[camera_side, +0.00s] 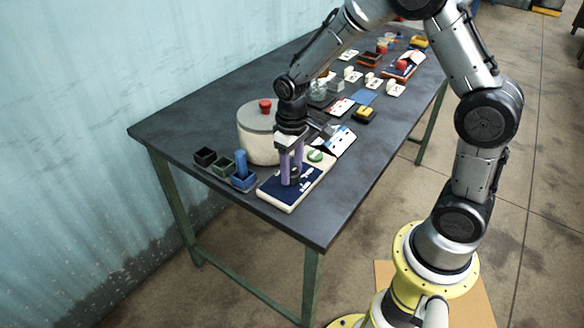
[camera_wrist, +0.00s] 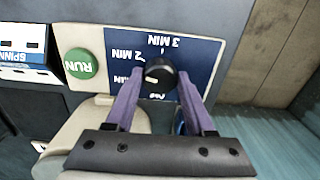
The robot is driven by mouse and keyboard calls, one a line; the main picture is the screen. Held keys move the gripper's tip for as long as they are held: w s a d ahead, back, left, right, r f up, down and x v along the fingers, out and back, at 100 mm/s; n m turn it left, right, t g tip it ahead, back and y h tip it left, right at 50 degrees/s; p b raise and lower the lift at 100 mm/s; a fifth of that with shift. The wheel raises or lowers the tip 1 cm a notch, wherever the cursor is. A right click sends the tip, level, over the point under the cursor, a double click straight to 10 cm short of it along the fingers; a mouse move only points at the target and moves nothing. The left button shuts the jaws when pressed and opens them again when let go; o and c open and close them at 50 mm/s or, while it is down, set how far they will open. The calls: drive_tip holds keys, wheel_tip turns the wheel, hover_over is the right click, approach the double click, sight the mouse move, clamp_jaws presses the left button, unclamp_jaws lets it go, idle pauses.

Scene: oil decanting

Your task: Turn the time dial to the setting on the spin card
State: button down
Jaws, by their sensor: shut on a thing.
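The time dial (camera_wrist: 160,71) is a round black knob on a dark blue panel (camera_wrist: 205,50) printed with upside-down "2 MIN" and "3 MIN" labels in the wrist view. A white mark shows on the dial's left side; I cannot tell for sure which label it points to. My gripper (camera_wrist: 158,80) has its two purple fingers on either side of the dial, shut on it. In the side view my gripper (camera_side: 292,178) reaches down onto the panel (camera_side: 306,187), hiding most of the dial. The spin card (camera_wrist: 22,58), with "SPINN" lettering, is partly cut off at left; its setting is not readable.
A green RUN button (camera_wrist: 81,63) sits on the panel beside the dial. A cream drum (camera_side: 255,140) with a red knob stands behind my gripper. Small black, green and blue holders (camera_side: 243,181) stand at left. Several cards and containers fill the table's far end.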

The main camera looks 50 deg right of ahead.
sight(292, 171)
drive_tip(key=m, duration=0.4)
drive_tip(key=shift+w+r+m, duration=0.1)
drive_tip(key=shift+r+m, duration=0.05)
drive_tip(key=shift+m, duration=0.15)
drive_tip(key=m, duration=0.3)
drive_tip(key=shift+m, duration=0.3)
drive_tip(key=m, duration=0.4)
drive_tip(key=shift+m, duration=1.8)
drive_tip(key=shift+c, duration=1.3)
unclamp_jaws()
wheel_tip(292, 171, up, 14)
